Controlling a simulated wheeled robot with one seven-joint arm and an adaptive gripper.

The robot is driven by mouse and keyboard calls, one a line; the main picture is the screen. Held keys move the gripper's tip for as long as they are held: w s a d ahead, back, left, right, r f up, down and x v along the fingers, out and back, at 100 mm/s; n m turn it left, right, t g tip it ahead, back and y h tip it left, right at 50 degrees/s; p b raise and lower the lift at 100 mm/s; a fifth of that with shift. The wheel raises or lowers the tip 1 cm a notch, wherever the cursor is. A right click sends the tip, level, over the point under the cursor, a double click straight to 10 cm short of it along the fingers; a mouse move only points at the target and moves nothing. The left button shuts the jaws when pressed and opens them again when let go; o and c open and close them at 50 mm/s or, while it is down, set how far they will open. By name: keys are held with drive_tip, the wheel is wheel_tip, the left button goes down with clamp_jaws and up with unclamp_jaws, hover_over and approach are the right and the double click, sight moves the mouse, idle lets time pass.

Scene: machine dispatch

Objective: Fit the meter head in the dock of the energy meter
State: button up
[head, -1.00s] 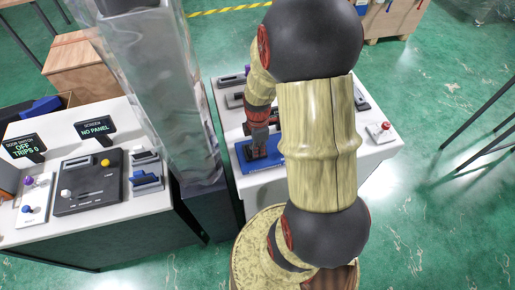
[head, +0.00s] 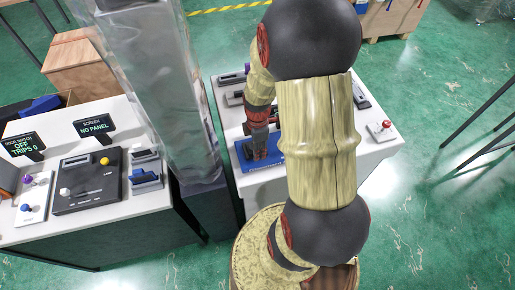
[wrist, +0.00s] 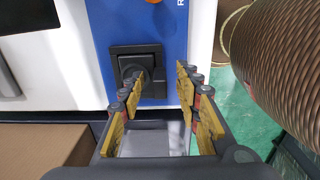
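The blue panel of the energy meter (head: 268,164) lies on the white bench in front of me and also shows in the wrist view (wrist: 107,45). On it, the wrist view shows a dark square fitting (wrist: 152,60) with a rounded dark piece; I cannot tell whether this is the bare dock or has the meter head in it. My gripper (wrist: 160,76) is open over the lower edge of this fitting, its yellow-padded fingers apart. A grey flat surface lies between the finger bases; I cannot tell whether it belongs to my gripper. In the head view my gripper (head: 261,152) is low over the panel.
A red button box (head: 381,131) stands at the bench's right side, with dark devices behind my arm. A wrapped column (head: 175,95) stands close left of the bench. Further left, another bench holds a dark control box (head: 88,180), screens and a blue-and-grey device (head: 145,180).

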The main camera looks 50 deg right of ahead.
wheel_tip(320, 180, up, 12)
idle(0.6)
idle(0.5)
